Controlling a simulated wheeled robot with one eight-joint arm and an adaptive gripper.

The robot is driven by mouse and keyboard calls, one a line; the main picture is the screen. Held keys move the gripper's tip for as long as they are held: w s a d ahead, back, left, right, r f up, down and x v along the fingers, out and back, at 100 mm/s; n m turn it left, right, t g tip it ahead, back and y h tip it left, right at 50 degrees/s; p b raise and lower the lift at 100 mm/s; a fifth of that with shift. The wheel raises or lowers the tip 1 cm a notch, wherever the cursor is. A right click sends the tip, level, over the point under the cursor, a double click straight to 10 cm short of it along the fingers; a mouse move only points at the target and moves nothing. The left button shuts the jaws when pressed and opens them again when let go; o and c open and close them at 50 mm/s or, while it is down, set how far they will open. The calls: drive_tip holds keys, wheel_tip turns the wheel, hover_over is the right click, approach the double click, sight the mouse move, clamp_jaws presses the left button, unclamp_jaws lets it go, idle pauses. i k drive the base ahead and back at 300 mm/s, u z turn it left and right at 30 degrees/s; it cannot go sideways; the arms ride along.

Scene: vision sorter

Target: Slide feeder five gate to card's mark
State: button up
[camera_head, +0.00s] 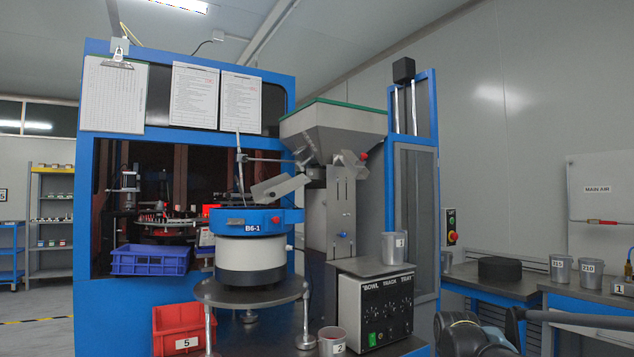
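The feeder has a grey hopper (335,128) with a green rim. Below its mouth is a slanted metal plate with a red knob (363,156), which may be the gate. A grey upright panel (341,205) with small marks stands beneath it; the marks are too small to read. A clipboard card (114,96) and two printed sheets (194,97) hang on the blue cabinet, their text unreadable. The bowl (252,222) carries a label that looks like B6-1. Dark parts of my arm show at the bottom right; my gripper is not in view.
A blue crate (150,260), a red bin (180,325) marked 5 and a cup (331,340) marked 2 stand low at the front. A control box (374,312) bears a cup (394,247). Benches with more cups (561,268) line the right wall.

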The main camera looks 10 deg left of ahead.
sight(309, 157)
drive_tip(key=u, duration=1.8)
drive_tip(key=i, duration=0.55)
drive_tip(key=z, duration=1.15)
